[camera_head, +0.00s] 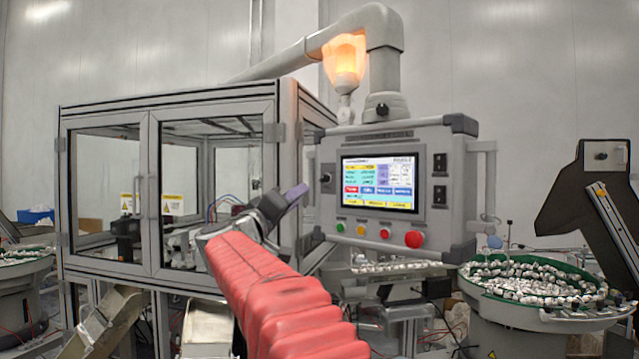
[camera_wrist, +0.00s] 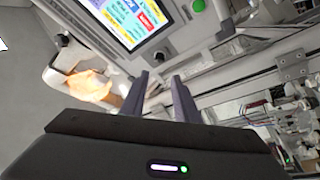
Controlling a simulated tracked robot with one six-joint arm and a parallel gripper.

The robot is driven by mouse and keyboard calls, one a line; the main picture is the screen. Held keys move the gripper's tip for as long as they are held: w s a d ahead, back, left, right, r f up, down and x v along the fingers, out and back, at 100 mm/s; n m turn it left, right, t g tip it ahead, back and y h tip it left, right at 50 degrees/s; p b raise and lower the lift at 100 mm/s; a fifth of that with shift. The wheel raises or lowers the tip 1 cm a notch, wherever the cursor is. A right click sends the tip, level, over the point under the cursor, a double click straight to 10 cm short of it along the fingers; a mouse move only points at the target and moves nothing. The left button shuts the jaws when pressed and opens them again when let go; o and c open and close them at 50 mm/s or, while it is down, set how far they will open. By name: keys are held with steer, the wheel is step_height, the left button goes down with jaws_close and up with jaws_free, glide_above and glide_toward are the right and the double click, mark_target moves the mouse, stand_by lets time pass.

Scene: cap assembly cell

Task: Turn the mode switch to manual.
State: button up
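The control panel (camera_head: 330,215) is a grey box with a lit screen (camera_head: 380,183). A black rotary knob (camera_head: 327,178), which looks like the mode switch, sits left of the screen. Its setting is too small to read. In the wrist view, a dark round knob (camera_wrist: 157,58) lies beyond the fingertips, partly blurred. My gripper (camera_head: 298,192) is just left of the panel, pointing toward it, apart from the knob. In the wrist view, its two fingers (camera_wrist: 160,76) stand apart with nothing between them.
Green (camera_head: 340,227), yellow and red buttons and a red mushroom button (camera_head: 414,239) line the panel's lower edge. An orange lamp (camera_head: 345,60) glows above. A glazed machine enclosure (camera_head: 155,180) stands left, behind my arm. A bowl feeder (camera_head: 540,285) with parts stands right.

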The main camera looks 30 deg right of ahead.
mark_target(322, 180)
steer(key=shift+x, duration=6.85)
steer(key=shift+f, duration=0.15)
steer(key=shift+c, duration=0.3)
steer(key=c, duration=0.6)
steer(key=shift+d, duration=0.25)
jaws_close()
steer(key=shift+a, duration=0.2)
